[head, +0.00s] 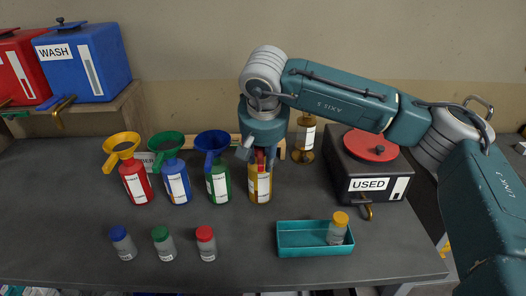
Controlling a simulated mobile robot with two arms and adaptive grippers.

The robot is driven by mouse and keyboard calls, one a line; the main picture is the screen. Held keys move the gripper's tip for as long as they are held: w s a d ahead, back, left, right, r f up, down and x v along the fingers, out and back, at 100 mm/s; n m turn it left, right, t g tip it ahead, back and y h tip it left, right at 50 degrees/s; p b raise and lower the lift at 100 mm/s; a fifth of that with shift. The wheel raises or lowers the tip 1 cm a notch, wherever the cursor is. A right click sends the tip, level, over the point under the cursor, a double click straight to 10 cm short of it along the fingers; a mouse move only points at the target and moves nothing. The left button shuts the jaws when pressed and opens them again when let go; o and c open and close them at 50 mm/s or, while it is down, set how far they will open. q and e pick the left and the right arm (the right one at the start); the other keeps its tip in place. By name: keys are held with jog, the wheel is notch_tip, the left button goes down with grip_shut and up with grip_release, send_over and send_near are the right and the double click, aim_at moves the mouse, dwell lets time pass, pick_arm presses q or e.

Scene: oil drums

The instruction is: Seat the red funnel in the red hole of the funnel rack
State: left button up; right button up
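My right gripper (260,158) points down just behind and above the yellow bottle (259,184). A small red part, probably the red funnel (260,156), shows between its fingers; the rest is hidden by the gripper. I cannot tell whether the fingers are closed on it. A pale wooden strip, probably the funnel rack (281,149), shows behind the gripper; its red hole is hidden. My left gripper is not in view.
Red (136,184), blue (177,183) and green (218,184) bottles stand left of the yellow one. Small capped jars (207,245) stand in front. A teal tray (300,252) holds a yellow-capped jar. A black USED box (345,160) stands right; blue WASH drum (85,62) upper left.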

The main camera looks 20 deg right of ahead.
grip_shut()
jog(key=shift+r+p, duration=0.5)
jog(key=shift+r, duration=0.45)
jog(key=shift+r+p, duration=1.3)
jog(key=shift+r, duration=0.8)
jog(key=shift+f, duration=0.1)
